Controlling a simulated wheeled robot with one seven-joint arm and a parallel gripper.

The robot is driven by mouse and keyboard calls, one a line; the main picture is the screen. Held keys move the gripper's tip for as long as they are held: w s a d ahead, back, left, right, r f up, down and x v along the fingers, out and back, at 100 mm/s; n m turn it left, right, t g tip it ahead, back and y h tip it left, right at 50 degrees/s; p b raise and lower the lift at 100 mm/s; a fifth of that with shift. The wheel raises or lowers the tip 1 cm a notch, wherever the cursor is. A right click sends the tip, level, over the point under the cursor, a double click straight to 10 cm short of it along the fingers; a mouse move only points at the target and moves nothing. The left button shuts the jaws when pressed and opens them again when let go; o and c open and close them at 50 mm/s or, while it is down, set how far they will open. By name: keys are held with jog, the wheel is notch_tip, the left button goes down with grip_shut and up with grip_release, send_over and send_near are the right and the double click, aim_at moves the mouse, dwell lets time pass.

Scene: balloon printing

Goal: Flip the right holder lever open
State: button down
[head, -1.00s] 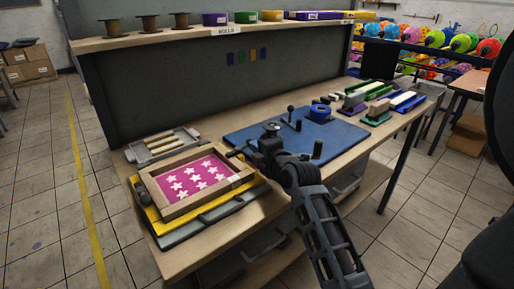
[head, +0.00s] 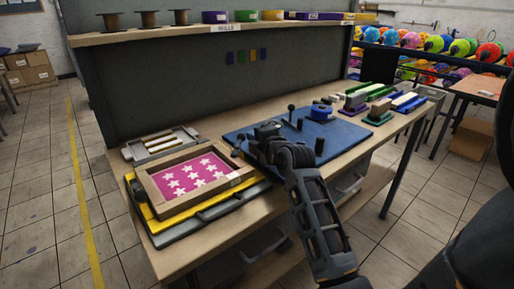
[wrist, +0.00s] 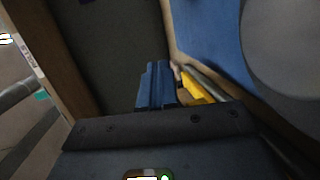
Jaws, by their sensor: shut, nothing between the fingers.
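My gripper (head: 250,145) is shut and empty, low over the left part of the blue mat (head: 347,134). Its closed fingers show in the wrist view (wrist: 155,86). A wooden screen frame (head: 167,212) with a pink, star-patterned face lies left of the gripper on a yellow board (head: 150,221). A small dark upright part shows at the frame's back right corner, close to the fingertips; I cannot tell whether it is a lever or touches them. A black knobbed lever (head: 291,107) stands upright on the mat behind my arm. I cannot single out the right holder lever.
A dark panel (head: 165,85) rises behind the table, with a shelf (head: 110,39) above. A grey tray (head: 132,152) lies behind the frame. Coloured blocks (head: 380,110) sit farther right.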

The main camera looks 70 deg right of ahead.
jog(key=shift+w+d+f+b, duration=0.1)
jog(key=shift+w+d+b, duration=0.3)
jog(key=shift+w+b, duration=0.35)
jog(key=shift+w+n+t+y, duration=0.1)
jog(key=shift+n+t+y, duration=0.2)
dwell(0.9)
jog(key=v, duration=0.7)
jog(key=shift+s+a+r+b, duration=0.2)
jog(key=shift+s+a+b, duration=0.05)
jog(key=shift+b, duration=0.15)
